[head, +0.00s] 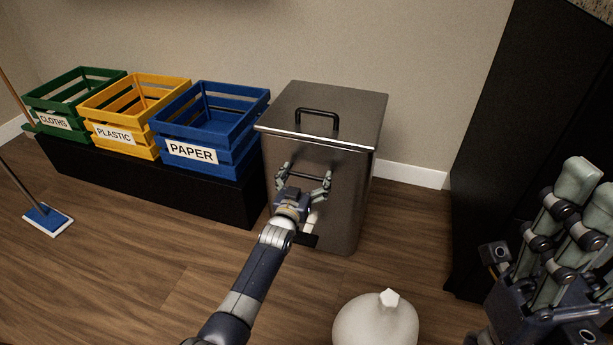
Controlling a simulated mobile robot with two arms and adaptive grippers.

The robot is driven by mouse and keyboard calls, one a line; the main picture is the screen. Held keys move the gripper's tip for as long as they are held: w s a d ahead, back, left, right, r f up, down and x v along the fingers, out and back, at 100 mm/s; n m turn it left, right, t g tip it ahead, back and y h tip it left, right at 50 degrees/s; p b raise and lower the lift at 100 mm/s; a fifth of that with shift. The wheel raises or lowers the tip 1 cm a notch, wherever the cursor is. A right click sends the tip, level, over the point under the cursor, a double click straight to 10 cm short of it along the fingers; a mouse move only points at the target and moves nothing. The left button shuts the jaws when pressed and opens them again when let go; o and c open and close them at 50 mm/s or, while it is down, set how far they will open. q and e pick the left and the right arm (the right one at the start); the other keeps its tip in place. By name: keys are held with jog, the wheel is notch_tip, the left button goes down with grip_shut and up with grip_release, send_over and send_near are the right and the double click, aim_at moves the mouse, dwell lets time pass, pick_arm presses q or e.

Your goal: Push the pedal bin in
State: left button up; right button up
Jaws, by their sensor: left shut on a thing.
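The pedal bin (350,195) is a tall grey metal box, upright on the wood floor near the back wall. Its lid is closed and has a black handle on top. A dark pedal (306,240) shows low at its front, partly behind my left arm. My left gripper (308,174) is at the bin's front face, its fingers around what looks like a dark bar there; the exact contact is small and partly hidden. My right gripper (582,190) is at the right edge, apart from the bin, its fingers pointing up and cut off by the frame.
Green, yellow and blue crates (205,130) stand on a low black bench (150,180) left of the bin. A tall black cabinet (490,150) stands right. A white bag-like object (375,322) lies on the floor in front. A mop (47,220) is far left.

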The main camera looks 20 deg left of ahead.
pick_arm(q)
jog(key=o, duration=1.1)
jog(key=shift+w+r, duration=0.15)
jog(key=shift+r, duration=0.2)
jog(key=shift+o, duration=0.6)
jog(key=shift+f, duration=0.15)
jog(key=shift+f, duration=0.1)
jog(key=s, duration=1.2)
jog(key=shift+a, duration=0.2)
